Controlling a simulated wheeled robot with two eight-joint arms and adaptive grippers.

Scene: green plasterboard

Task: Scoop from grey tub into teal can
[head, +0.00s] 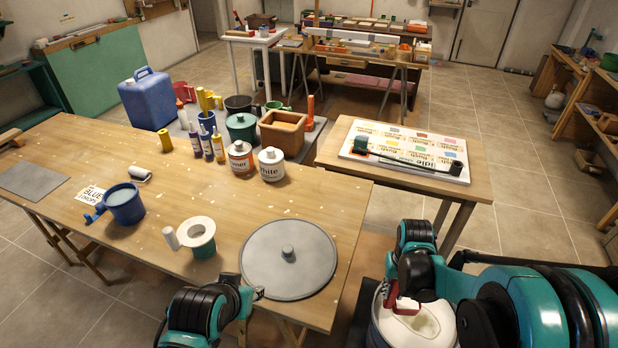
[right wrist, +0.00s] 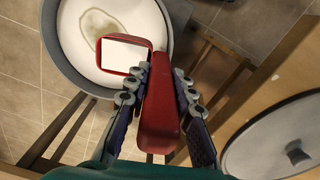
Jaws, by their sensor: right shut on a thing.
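The grey tub (head: 373,318) stands on the floor right of the workbench and holds a white mass. It also shows in the right wrist view (right wrist: 52,62), with a hollow in the white surface. My right gripper (right wrist: 160,80) is shut on the handle of a red scoop (right wrist: 150,125). The scoop's square head is over the tub and looks white inside. The scoop (head: 390,294) also shows in the head view. The teal can (head: 204,252) stands on the workbench with a white ring-shaped collar (head: 197,230) on top. My left gripper (head: 258,293) is near the bench's front edge; its jaws are unclear.
A large grey round lid (head: 275,270) lies on the workbench (head: 150,262) between can and tub. A white cylinder (head: 170,238) stands beside the can, and a blue bucket (head: 124,207) farther left. A side table (head: 330,150) with a labelled board stands behind the tub.

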